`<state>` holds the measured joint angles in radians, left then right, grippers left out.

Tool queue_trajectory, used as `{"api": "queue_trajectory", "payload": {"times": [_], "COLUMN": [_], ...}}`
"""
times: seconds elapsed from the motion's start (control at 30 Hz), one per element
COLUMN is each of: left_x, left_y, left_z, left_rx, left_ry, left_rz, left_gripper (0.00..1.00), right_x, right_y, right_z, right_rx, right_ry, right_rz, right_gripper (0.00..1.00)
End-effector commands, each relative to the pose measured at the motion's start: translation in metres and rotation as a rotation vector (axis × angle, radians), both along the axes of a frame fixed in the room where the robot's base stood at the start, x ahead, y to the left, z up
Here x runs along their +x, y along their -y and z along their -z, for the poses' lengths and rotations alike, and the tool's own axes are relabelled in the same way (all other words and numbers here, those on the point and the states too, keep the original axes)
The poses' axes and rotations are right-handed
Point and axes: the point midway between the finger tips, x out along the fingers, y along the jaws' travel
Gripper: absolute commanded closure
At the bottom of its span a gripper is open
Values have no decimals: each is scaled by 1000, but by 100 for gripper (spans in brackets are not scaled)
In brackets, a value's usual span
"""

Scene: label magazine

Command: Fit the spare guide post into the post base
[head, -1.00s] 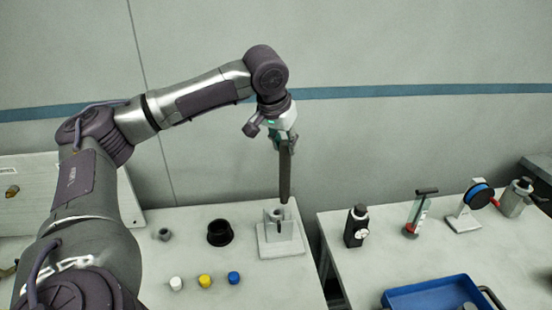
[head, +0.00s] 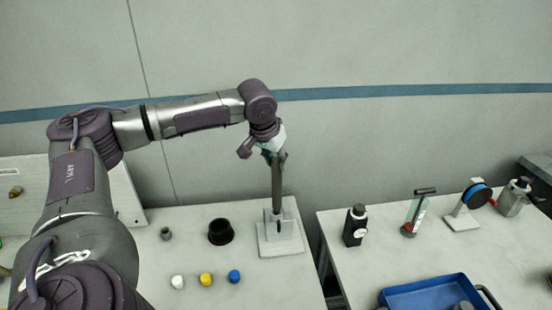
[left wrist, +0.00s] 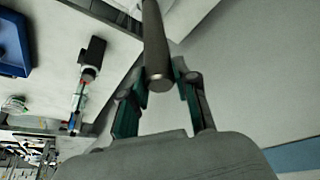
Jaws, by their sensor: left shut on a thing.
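The spare guide post (head: 277,185) is a dark grey rod, held nearly upright. My left gripper (head: 274,157) is shut on its upper end. In the left wrist view the post (left wrist: 154,40) runs away between the two fingers of the left gripper (left wrist: 160,78). The post base (head: 285,247) is a light grey block with a slotted upright socket on a square plate. The post's lower end meets the top of the socket; I cannot tell how far inside it is. My right gripper is not in view.
A black cup (head: 220,232), a small grey ring (head: 165,234), and white, yellow (head: 206,279) and blue caps stand left of the base. Across a gap, the right table holds a black bottle (head: 354,226), a blue spool (head: 477,194) and a blue tray (head: 430,294).

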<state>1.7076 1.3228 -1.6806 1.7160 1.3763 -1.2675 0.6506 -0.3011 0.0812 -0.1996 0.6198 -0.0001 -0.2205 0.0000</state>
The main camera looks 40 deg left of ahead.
Motion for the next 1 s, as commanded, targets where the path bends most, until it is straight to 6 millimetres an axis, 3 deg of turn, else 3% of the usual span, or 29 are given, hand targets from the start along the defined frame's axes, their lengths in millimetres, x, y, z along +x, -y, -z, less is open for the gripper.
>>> {"api": "queue_trajectory", "payload": {"times": [0.07,0.1,0.23,0.63,1.0], "left_x": [0,0,0,1,-28], "left_y": [0,0,0,0,7], "left_z": [2,2,2,-4,-73], "left_rx": [-1,0,0,1,-1], "left_ry": [1,0,0,3,4], "left_rz": [0,0,0,0,1], "left_gripper": [100,64,45,45,45], "right_x": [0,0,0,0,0], "right_y": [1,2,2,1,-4], "right_z": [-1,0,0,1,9], "right_rx": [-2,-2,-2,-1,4], "right_ry": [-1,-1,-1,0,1], "right_rz": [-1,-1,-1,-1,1], "right_gripper": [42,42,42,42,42]}}
